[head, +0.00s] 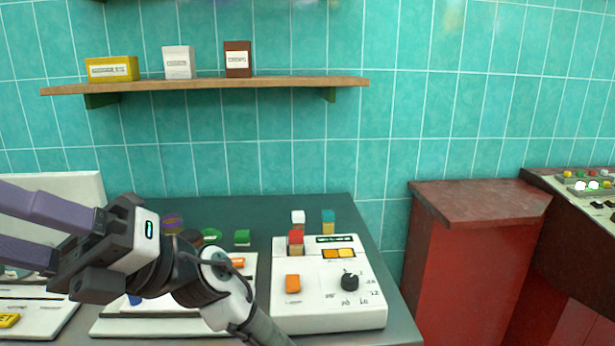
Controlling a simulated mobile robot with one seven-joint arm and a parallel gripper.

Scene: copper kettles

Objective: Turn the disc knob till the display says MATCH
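A black round knob (349,282) sits at the lower right of a white console (318,318) on the dark bench, with printed numbers around it. It looks like the disc knob. A small dark display (335,239) with greenish marks is at the console's top; its text is too small to read. My gripper (8,219) is at the far left, well away from the knob. Its two purple fingers are spread with a gap between them and nothing visible in it. The fingertips reach the picture's left edge. My arm crosses in front of a second white panel (107,327) and hides much of it.
The console also carries an orange block-like control (292,283), a red-topped one (296,238) and yellow buttons (339,253). White-topped (298,217) and teal-topped (328,217) blocks stand behind. A wooden shelf (205,85) holds three boxes. A red cabinet (465,265) stands at right.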

